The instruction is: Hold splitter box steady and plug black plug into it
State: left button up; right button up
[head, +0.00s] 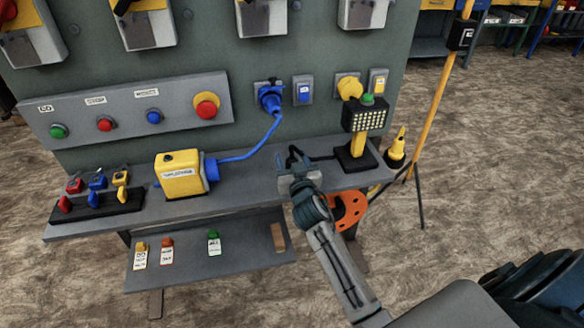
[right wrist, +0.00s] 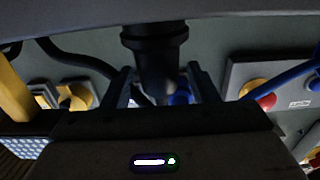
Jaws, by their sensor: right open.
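The yellow splitter box (head: 180,178) sits on the grey shelf, left of centre in the head view. A blue connector (head: 210,169) on its right side has a blue cable running up to a wall socket. My right gripper (head: 298,172) is over the shelf, well right of the box. Its jaws are open around or just in front of the black plug (right wrist: 155,58), which shows between the fingers in the right wrist view; contact cannot be told. The plug's black cable (head: 322,158) leads to the work lamp (head: 363,118). My left gripper is not in view.
A rack of coloured padlocks (head: 95,205) stands at the shelf's left end. An orange helmet (head: 347,209) hangs below the shelf, behind my right arm. The shelf between the box and my right gripper is mostly clear. Tags lie on the lower shelf (head: 190,268).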

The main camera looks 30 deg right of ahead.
jog(key=shift+x, duration=0.8)
jog(key=c, duration=1.1)
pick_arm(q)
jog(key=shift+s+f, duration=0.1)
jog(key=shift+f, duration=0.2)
